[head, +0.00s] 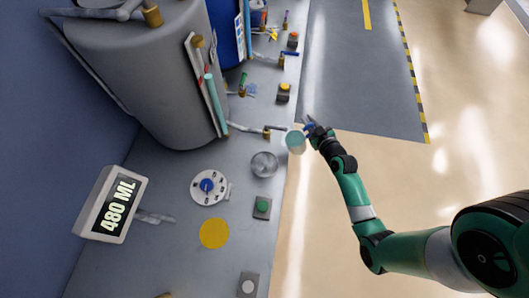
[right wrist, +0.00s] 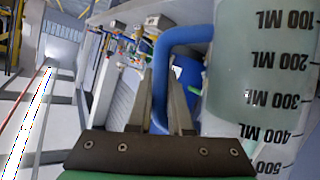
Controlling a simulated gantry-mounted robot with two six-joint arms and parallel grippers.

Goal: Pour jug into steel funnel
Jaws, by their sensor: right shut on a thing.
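The jug (head: 295,142) is a clear vessel with pale green liquid and a blue handle. In the head view it is by the right edge of the bench. My right gripper (head: 313,128) is shut on its handle. In the right wrist view, the fingers (right wrist: 166,105) straddle the blue handle (right wrist: 160,75), and the jug's wall (right wrist: 260,60) shows millilitre marks upside down. The steel funnel (head: 264,164) is a round grey bowl shape on the bench, left of and below the jug in the head view, apart from it. My left gripper is not in view.
A display (head: 115,205) reads 480 ML. A white dial with a blue knob (head: 208,187), a yellow disc (head: 214,233) and a green button (head: 262,207) sit around the funnel. A large grey tank (head: 150,75) stands behind, with a tap (head: 255,131) reaching towards the jug.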

